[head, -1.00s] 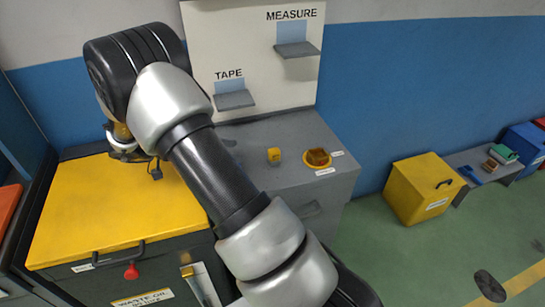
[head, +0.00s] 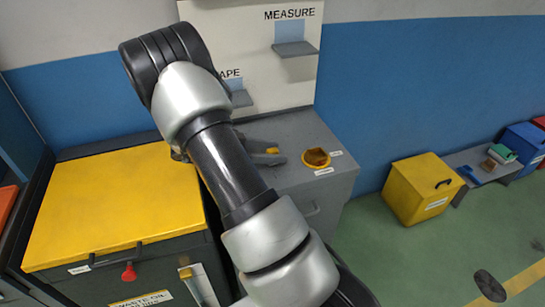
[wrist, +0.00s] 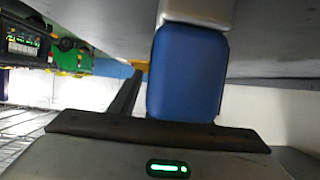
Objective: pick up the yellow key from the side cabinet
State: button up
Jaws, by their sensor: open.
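The grey side cabinet (head: 325,185) stands in the middle of the head view. A small yellow piece (head: 272,150) shows on its top amid a dark grey shape; it is too small to tell whether it is the key. A yellow bowl (head: 316,158) sits to its right, its inside partly dark. My gripper is mostly hidden behind my arm in the head view. In the wrist view my gripper (wrist: 150,85) is open, with a dark finger and a large blue block showing. A yellow-orange bit (wrist: 138,65) shows near the dark finger's tip, partly covered.
A pale board with MEASURE and TAPE shelves (head: 295,49) rises behind the cabinet. A yellow-lidded waste oil cabinet (head: 110,205) stands left. A yellow bin (head: 420,190) and a low bench (head: 475,163) stand right. Green floor (head: 400,260) is open in front.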

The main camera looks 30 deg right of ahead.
jog(key=shift+d, duration=0.1)
jog(key=shift+c, duration=0.2)
grip_shut()
